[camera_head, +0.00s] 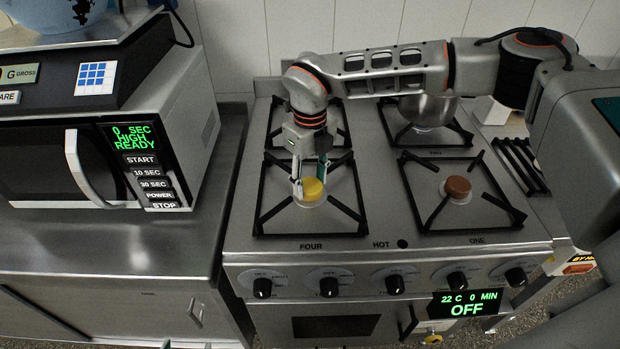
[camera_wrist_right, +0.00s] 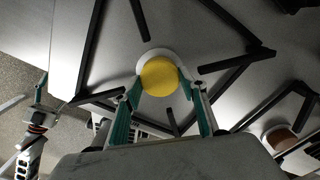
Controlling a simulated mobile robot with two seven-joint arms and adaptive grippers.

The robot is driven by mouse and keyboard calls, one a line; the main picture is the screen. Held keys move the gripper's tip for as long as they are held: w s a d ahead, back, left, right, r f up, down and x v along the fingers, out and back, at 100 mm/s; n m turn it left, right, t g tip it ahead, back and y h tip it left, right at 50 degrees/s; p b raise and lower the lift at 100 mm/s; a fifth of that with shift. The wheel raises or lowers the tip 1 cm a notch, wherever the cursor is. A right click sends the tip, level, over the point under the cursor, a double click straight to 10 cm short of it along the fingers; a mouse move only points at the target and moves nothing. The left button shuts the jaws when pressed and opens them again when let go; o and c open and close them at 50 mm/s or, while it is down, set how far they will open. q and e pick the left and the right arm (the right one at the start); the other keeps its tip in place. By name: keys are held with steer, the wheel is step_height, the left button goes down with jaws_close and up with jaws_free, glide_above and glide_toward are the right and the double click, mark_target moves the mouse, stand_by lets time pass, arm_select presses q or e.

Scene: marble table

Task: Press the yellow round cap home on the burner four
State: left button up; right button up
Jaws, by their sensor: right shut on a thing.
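The yellow round cap (camera_head: 313,189) is at the centre of the front-left burner, above the label FOUR. In the right wrist view the cap (camera_wrist_right: 159,77) lies over a pale round burner base (camera_wrist_right: 146,55), whose rim shows past its far side. My right gripper (camera_head: 310,178) reaches down from above and is shut on the cap, one finger on each side, also in the wrist view (camera_wrist_right: 163,92). I cannot tell whether the cap sits fully flat. My left gripper (camera_wrist_right: 42,98) shows small at the wrist view's left edge; its jaw state is unclear.
Black grates (camera_head: 262,215) surround the burner. A brown cap (camera_head: 458,187) sits on burner ONE. A metal bowl (camera_head: 427,108) stands on the back-right burner. Knobs (camera_head: 329,287) line the stove front. A microwave (camera_head: 150,150) with a scale on top stands left.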

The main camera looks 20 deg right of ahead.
steer(key=shift+f, duration=0.2)
steer(key=o, duration=1)
step_height(320, 180, up, 12)
stand_by(0.4)
